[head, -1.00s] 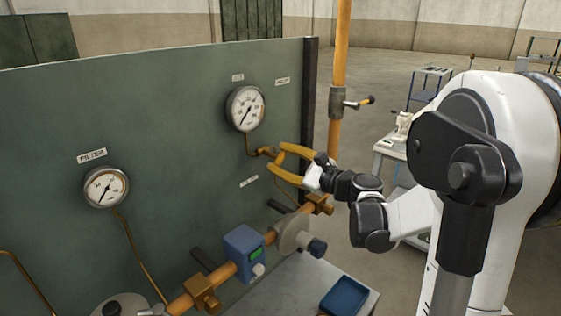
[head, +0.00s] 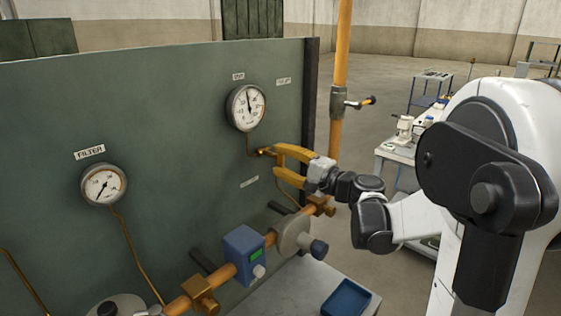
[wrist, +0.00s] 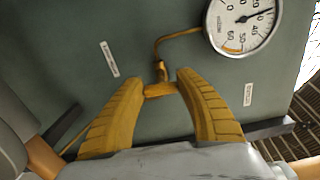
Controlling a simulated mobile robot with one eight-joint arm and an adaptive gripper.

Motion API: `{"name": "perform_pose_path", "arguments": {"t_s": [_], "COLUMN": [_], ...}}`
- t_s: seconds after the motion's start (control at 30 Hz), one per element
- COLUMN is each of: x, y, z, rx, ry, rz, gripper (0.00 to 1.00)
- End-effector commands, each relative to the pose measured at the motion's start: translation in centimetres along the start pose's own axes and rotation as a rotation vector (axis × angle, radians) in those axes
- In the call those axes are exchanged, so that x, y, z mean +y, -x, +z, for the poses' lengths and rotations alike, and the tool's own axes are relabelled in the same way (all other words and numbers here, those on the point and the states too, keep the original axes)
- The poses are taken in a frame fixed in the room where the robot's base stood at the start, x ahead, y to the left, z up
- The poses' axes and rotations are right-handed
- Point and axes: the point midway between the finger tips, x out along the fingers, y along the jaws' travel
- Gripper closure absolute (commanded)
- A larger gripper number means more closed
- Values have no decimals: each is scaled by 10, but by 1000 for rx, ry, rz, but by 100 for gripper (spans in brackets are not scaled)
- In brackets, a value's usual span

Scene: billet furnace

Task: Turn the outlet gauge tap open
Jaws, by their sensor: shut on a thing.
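The outlet gauge tap (head: 264,152) is a small brass fitting on the thin pipe below the outlet gauge (head: 246,107), on the green panel. My gripper (head: 278,160) has yellow fingers and reaches the tap from the right. In the wrist view, my gripper (wrist: 162,84) is shut on the tap's short brass handle (wrist: 159,90), which lies crosswise between the fingertips. The gauge's white dial also shows in the wrist view (wrist: 240,22). In the head view its needle points nearly straight up. The fingers partly hide the tap in the head view.
The filter gauge (head: 103,184) is on the panel at left. An orange pipe run (head: 221,274) with a blue box (head: 245,253) and a grey round fitting (head: 292,234) lies below my gripper. A yellow standpipe (head: 341,60) stands beyond the panel's right edge. A blue tray (head: 345,298) is at the bottom.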

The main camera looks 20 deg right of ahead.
Motion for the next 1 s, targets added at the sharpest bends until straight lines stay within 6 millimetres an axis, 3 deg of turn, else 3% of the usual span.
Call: {"name": "perform_pose_path", "arguments": {"t_s": [0.7,0.73,0.8,1.0], "x": [-1,-1,0,0], "y": [0,0,0,0], "z": [0,0,0,0], "rx": [0,1,1,0], "ry": [73,73,73,73], "rz": [-2,-2,-2,-1], "gripper": [89,53,35,35]}}
